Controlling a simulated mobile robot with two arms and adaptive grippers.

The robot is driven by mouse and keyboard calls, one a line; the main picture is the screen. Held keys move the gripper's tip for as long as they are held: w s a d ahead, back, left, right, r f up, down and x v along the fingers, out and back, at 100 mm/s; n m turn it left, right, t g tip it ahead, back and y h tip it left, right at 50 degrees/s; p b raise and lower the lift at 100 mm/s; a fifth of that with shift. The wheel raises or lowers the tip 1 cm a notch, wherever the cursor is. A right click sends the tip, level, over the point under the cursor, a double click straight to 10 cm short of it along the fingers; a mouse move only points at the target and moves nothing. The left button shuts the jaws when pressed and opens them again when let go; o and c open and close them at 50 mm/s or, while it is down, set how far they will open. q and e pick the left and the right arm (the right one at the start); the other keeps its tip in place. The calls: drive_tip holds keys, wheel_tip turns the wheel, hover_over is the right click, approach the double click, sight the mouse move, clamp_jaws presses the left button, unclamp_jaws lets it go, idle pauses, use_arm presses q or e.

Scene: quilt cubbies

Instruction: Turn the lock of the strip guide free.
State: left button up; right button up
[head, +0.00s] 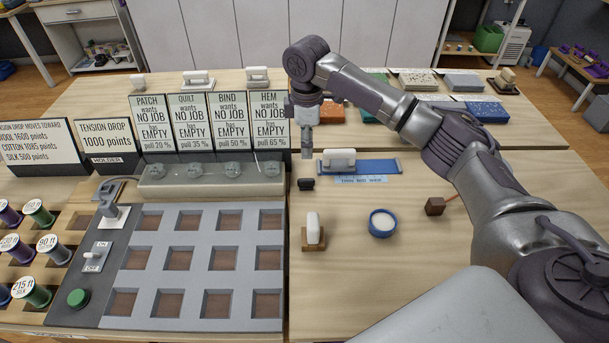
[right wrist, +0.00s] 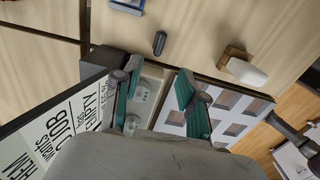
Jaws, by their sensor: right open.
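The likely strip guide (head: 372,167) is a blue flat bar with a white handle (head: 339,158) and a pale printed strip along its front. A small black knob-like piece (head: 306,184) lies just off its left end and may be the lock; I cannot tell for sure. In the right wrist view the black piece (right wrist: 159,43) shows beyond the fingertips, with part of the blue bar (right wrist: 127,6) at the top edge. My right gripper (head: 307,150) points down above and behind the black piece, apart from it. Its fingers (right wrist: 158,72) are open and empty. My left gripper is out of view.
A white-knobbed wooden block (head: 313,236) and a blue-rimmed round dish (head: 382,223) stand in front. A grey cubby tray (head: 200,222) and upright signs (head: 210,120) are at left.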

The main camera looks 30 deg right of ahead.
sight(306, 179)
wheel_tip(306, 179, down, 12)
drive_tip(key=shift+r, duration=0.1)
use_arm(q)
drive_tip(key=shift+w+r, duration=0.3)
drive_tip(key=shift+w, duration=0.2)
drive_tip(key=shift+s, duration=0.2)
use_arm(e)
clamp_jaws()
